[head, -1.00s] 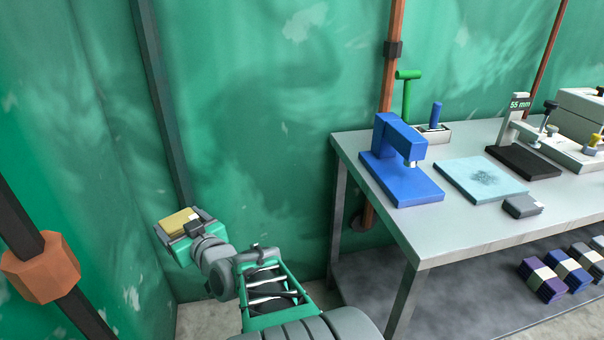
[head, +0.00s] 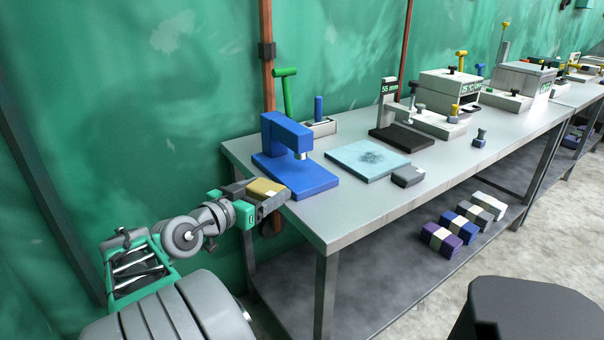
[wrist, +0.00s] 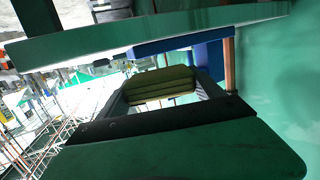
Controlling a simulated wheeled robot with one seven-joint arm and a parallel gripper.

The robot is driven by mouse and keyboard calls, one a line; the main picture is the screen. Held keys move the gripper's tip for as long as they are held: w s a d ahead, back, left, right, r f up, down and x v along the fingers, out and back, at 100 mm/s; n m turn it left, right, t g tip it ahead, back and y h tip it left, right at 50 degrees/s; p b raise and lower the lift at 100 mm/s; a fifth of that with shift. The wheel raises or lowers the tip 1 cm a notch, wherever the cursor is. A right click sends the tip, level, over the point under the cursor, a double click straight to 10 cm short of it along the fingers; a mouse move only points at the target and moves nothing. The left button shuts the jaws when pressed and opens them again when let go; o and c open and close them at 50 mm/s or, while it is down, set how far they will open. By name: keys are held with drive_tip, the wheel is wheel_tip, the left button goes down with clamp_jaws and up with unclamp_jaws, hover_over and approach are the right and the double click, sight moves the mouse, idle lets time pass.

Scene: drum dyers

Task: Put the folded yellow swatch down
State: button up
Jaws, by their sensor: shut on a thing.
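The folded yellow swatch (head: 264,188) is held between the fingers of my gripper (head: 266,194), which is shut on it. In the head view they are at the left end of the metal table (head: 330,215), beside the blue press (head: 300,170). I cannot tell whether they are over the tabletop or just off its edge. In the wrist view the swatch (wrist: 160,87) shows as several stacked folds between the fingers, with blue behind it.
A light blue mat (head: 367,160) with a dark smudge and a small grey block (head: 407,176) lie right of the press. Grey bench devices (head: 450,92) stand further back. Folded bundles (head: 441,237) sit on the lower shelf. The tabletop's front left is bare.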

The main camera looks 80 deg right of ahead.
sight(303, 173)
drive_tip(key=x, duration=0.5)
drive_tip(key=r+x, duration=0.1)
drive_tip(key=x, duration=1)
drive_tip(key=shift+s+d+r, duration=0.15)
drive_tip(key=shift+d+r, duration=0.05)
drive_tip(key=shift+d, duration=0.2)
drive_tip(key=shift+a+f, duration=0.1)
drive_tip(key=shift+f, duration=0.1)
drive_tip(key=o, duration=1.4)
drive_tip(key=shift+f, duration=0.1)
drive_tip(key=shift+c, duration=0.2)
